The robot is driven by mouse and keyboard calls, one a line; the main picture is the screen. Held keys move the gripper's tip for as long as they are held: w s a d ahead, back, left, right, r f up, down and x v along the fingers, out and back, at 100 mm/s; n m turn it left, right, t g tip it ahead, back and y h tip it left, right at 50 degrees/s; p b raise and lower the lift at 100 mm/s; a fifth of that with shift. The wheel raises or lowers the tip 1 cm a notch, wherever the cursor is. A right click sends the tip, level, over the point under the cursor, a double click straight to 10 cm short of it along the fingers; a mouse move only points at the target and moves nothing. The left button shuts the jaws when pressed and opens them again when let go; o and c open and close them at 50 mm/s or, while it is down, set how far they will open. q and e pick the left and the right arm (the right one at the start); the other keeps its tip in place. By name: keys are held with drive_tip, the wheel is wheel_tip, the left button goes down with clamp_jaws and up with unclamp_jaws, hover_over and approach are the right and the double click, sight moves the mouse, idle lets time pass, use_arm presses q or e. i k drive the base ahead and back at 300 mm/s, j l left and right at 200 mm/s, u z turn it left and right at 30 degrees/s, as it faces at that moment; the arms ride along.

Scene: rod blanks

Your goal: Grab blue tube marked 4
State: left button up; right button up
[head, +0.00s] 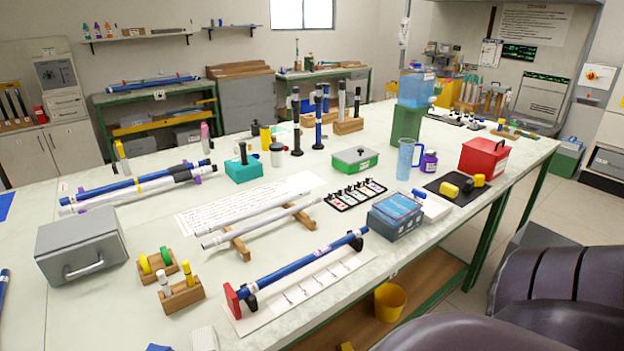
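Several blue tubes are in the head view; I cannot read a number 4 on any of them. One blue tube (300,268) with a red end block and black fittings lies across a white marked board at the front of the table. Another blue tube (135,182) lies at the left beside a silver-white tube (130,197). A blue tube (318,119) stands upright on a black base at the back middle. More blue tubes (152,83) lie on the far left bench. Neither of my grippers is in view.
White tubes (258,218) rest on wooden supports behind the front blue tube. A grey box (80,248) and wooden blocks with pegs (180,295) stand front left. A blue-topped box (395,215), a red box (485,158) and a blue-green dispenser (412,105) stand right.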

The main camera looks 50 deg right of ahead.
sight(252, 287)
drive_tip(key=z, duration=1.6)
